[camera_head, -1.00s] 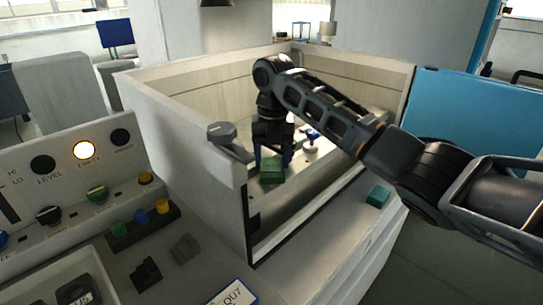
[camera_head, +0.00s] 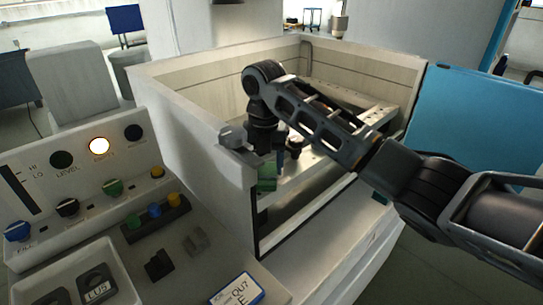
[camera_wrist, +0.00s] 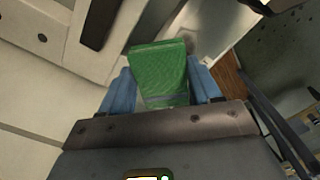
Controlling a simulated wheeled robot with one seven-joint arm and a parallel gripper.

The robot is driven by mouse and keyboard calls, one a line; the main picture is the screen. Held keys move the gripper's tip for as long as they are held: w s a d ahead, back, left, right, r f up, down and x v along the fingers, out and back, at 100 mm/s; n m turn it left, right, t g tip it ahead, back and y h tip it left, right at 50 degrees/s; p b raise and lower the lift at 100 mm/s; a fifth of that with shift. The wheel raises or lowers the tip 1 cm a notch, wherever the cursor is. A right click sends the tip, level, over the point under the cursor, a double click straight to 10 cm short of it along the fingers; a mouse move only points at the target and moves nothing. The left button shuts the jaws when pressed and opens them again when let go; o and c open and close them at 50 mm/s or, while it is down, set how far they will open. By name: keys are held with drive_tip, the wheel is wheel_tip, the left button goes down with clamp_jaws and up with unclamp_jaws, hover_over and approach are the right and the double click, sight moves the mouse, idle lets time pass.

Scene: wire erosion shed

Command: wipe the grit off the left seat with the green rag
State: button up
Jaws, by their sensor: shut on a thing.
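My gripper (camera_head: 268,162) is shut on the green rag (camera_head: 267,182). It holds the rag at the near left opening of the pale tank, beside the inner wall. In the wrist view, the rag (camera_wrist: 158,65) is a folded green block between my two blue fingers (camera_wrist: 162,92). A metal work table (camera_head: 325,170) with holes lies inside the tank, partly hidden by my arm. I cannot make out which part is the left seat, and no grit is clear to see.
The pale tank's walls (camera_head: 185,122) enclose the work area. A control panel (camera_head: 85,170) with knobs and a lit button stands at the left. A white tray (camera_head: 125,290) and a labelled card (camera_head: 238,291) lie in front. A blue panel (camera_head: 470,120) stands at the right.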

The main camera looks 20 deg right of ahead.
sight(264, 168)
drive_tip(key=shift+a, duration=0.1)
wheel_tip(264, 168, up, 2)
drive_tip(key=shift+r, duration=1.95)
drive_tip(key=shift+r, duration=1.5)
drive_tip(key=shift+s, duration=0.1)
